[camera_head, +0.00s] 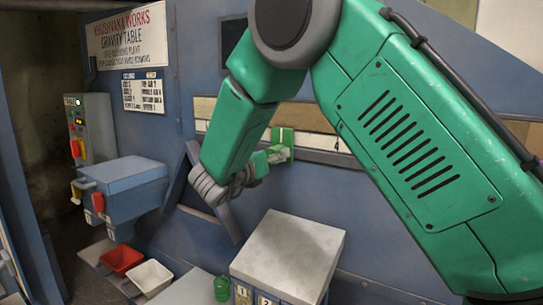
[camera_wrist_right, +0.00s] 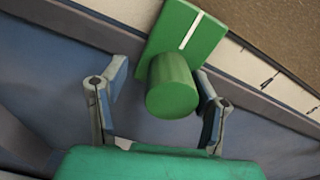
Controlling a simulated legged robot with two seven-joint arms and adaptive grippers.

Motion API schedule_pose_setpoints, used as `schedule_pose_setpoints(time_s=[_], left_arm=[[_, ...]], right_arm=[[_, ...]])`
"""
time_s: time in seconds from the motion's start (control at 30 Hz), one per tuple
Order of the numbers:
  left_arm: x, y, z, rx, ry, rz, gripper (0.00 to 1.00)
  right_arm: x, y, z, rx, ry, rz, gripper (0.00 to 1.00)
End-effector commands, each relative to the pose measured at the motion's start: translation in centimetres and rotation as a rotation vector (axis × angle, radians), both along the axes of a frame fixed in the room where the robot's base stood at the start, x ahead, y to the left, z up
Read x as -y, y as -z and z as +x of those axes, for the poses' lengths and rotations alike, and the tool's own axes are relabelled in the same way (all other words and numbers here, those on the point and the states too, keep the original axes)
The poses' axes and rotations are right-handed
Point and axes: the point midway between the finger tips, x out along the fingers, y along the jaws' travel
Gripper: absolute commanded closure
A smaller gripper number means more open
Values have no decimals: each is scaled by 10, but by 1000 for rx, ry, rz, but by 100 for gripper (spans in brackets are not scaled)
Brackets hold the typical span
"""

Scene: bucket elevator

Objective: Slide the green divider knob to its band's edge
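The green divider knob (camera_wrist_right: 172,92) is a round cylinder on a green plate (camera_wrist_right: 187,32) with a white line, in the right wrist view. In the head view the plate (camera_head: 285,136) sits on the band strip (camera_head: 305,117) of the blue machine. My left gripper is not in view.
A grey-topped box (camera_head: 290,245) stands below the gripper. A blue box (camera_head: 122,190) and control panel (camera_head: 88,128) are at left. A pale strip with dark marks (camera_wrist_right: 270,75) runs beside the plate.

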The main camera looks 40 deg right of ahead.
Motion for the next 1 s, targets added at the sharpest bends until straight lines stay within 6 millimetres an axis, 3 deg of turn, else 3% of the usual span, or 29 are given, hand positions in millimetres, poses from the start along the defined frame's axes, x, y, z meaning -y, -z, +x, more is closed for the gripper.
schedule_pose_setpoints(time_s=[0.03,0.13,0.17,0.77,1.0], left_arm=[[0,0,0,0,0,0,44],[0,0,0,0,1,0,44],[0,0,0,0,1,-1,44],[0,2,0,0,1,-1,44],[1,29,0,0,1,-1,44]], right_arm=[[3,1,-1,-1,3,2,61],[8,3,-2,0,3,9,96],[10,4,-1,-1,3,10,100],[18,10,2,-6,8,17,100],[10,15,30,-1,8,16,100]])
